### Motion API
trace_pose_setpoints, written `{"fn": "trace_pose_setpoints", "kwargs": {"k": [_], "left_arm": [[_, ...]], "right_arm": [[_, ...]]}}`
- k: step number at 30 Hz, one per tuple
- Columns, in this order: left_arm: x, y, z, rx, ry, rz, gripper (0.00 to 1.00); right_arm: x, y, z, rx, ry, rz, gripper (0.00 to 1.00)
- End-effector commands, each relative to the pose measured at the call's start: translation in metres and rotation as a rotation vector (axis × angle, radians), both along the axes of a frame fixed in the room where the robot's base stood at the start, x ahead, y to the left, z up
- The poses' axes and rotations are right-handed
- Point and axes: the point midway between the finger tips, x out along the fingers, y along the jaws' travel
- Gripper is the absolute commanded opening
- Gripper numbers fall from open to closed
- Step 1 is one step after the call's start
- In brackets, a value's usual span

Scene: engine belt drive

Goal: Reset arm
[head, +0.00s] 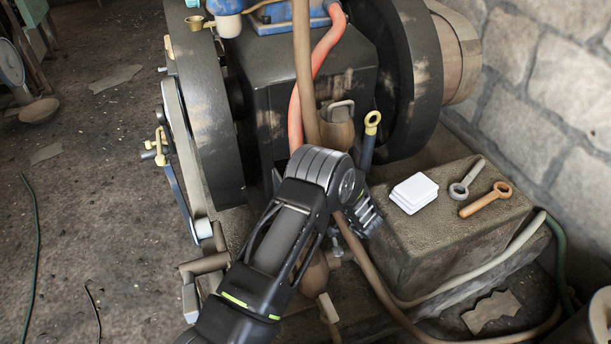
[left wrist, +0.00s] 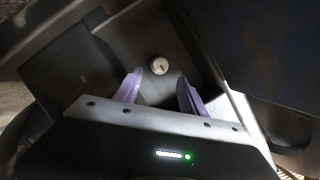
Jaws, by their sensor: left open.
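My left arm comes up from the bottom of the head view and bends in front of the engine (head: 310,85). Its gripper's fingers cannot be made out there. In the left wrist view, my left gripper (left wrist: 160,80) is open, with its two purple fingers apart and nothing held between them. A small round, light-coloured knob or bolt head (left wrist: 159,66) on a dark surface shows beyond and between the fingertips. I cannot tell how far it is from them. My right gripper is not in view.
Dark flywheels (head: 205,110) flank the engine. A stone block (head: 450,225) at right bears white pads (head: 413,193), a grey wrench (head: 466,180) and a copper-coloured wrench (head: 486,199). Hoses (head: 470,278) run around the block. A stone wall (head: 550,85) stands behind; open floor (head: 95,190) lies left.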

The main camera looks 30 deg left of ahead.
Motion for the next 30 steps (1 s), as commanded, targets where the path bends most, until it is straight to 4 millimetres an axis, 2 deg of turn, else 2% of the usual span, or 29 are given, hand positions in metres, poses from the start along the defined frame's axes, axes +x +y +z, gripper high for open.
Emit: {"fn": "trace_pose_setpoints", "kwargs": {"k": [23, 26, 30], "left_arm": [[0.000, -0.001, 0.002, -0.003, -0.003, -0.003, 0.49], [0.001, -0.002, 0.008, -0.018, -0.011, -0.021, 0.49], [0.003, -0.008, 0.026, -0.077, -0.046, -0.079, 0.49]], "right_arm": [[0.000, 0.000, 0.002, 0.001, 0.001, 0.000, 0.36], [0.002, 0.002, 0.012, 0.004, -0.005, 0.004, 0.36], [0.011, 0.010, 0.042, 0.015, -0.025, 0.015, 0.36]]}}
